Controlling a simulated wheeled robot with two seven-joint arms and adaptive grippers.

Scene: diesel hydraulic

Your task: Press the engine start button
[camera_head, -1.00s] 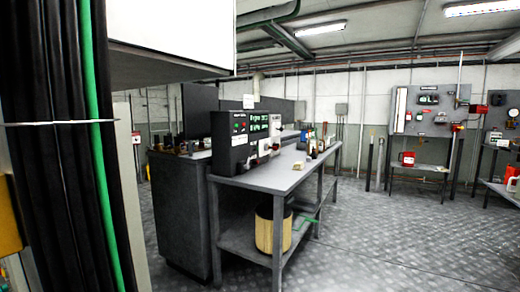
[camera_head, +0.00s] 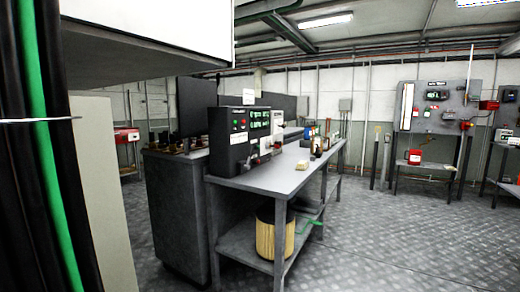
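A dark control panel (camera_head: 240,136) with green displays and small red and green buttons stands at the near left end of a grey workbench (camera_head: 262,181). A green button (camera_head: 235,122) and a red button (camera_head: 243,122) show on the panel's left part. They are too small to read any label, so I cannot tell which one is the engine start button. The panel is some distance ahead, left of the picture's middle. Neither of my grippers is in view.
Black and green cables (camera_head: 48,180) and a white overhead box (camera_head: 150,30) fill the near left. A dark cabinet (camera_head: 178,215) stands left of the bench. A yellowish cylinder (camera_head: 275,236) sits on the lower shelf. The checkered floor (camera_head: 400,235) at right is clear.

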